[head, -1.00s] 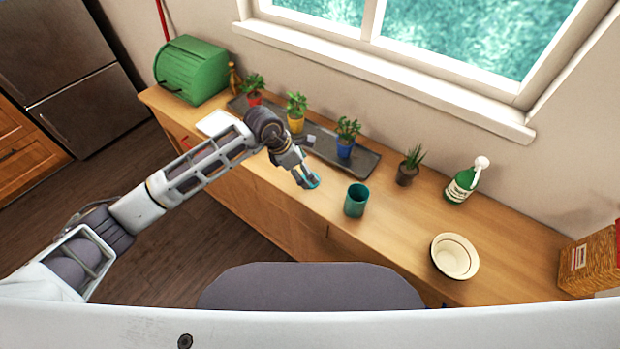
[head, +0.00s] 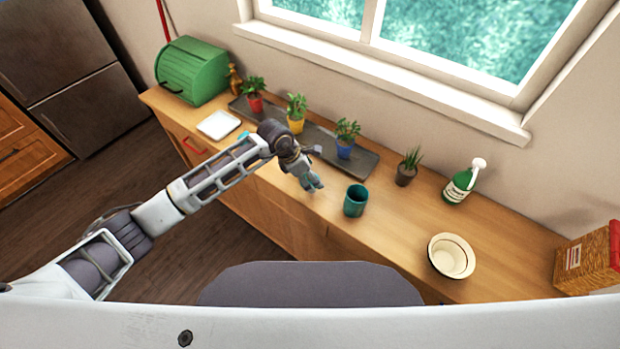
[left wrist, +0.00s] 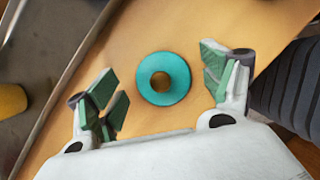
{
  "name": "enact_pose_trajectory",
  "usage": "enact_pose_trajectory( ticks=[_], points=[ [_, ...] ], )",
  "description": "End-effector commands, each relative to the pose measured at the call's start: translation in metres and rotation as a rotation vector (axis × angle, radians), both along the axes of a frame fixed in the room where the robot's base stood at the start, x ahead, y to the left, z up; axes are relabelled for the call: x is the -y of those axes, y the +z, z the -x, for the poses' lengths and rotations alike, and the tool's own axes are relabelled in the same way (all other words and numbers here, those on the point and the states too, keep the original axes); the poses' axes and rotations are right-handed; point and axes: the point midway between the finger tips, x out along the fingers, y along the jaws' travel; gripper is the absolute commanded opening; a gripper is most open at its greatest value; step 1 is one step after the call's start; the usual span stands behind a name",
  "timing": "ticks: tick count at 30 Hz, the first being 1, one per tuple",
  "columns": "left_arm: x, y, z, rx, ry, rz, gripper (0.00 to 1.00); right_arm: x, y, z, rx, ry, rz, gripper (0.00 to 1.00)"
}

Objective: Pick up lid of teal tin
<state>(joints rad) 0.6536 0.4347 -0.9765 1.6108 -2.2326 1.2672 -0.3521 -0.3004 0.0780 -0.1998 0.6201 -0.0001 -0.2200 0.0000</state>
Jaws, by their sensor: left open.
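The teal tin (head: 355,200) stands upright and open on the wooden counter. Its lid (left wrist: 176,92) shows in the left wrist view as a teal disc with a round brown centre, lying on the wood. My left gripper (head: 314,183) is just left of the tin, over the counter. In the left wrist view my left gripper (left wrist: 160,84) is open, with one green-padded finger on each side of the lid and a gap on both sides. In the head view the gripper mostly hides the lid. My right gripper is not in view.
A dark tray (head: 365,163) with several potted plants lies behind the gripper. A small plant (head: 407,167), a green spray bottle (head: 460,185) and a cream bowl (head: 452,257) stand to the right. A white dish (head: 219,125) and green bread box (head: 193,70) are left.

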Motion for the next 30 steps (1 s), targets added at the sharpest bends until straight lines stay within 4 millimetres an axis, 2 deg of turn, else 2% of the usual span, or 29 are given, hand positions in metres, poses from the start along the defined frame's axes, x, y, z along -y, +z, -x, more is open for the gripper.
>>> enact_pose_trajectory(
  ticks=[16,17,25,30],
  points=[
    [0.0017,-0.0033,-0.0004,0.0,0.0,0.001,0.81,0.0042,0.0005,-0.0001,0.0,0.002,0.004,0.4],
    [0.0017,-0.0032,-0.0004,0.0,0.0,0.001,0.8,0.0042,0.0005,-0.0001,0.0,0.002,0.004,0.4],
    [0.0015,-0.0031,-0.0005,0.0,0.0,0.001,0.45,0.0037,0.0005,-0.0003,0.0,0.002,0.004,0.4],
    [0.0015,-0.0031,-0.0005,0.0,0.0,0.001,0.43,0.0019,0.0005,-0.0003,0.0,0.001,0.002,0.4]
  ],
)
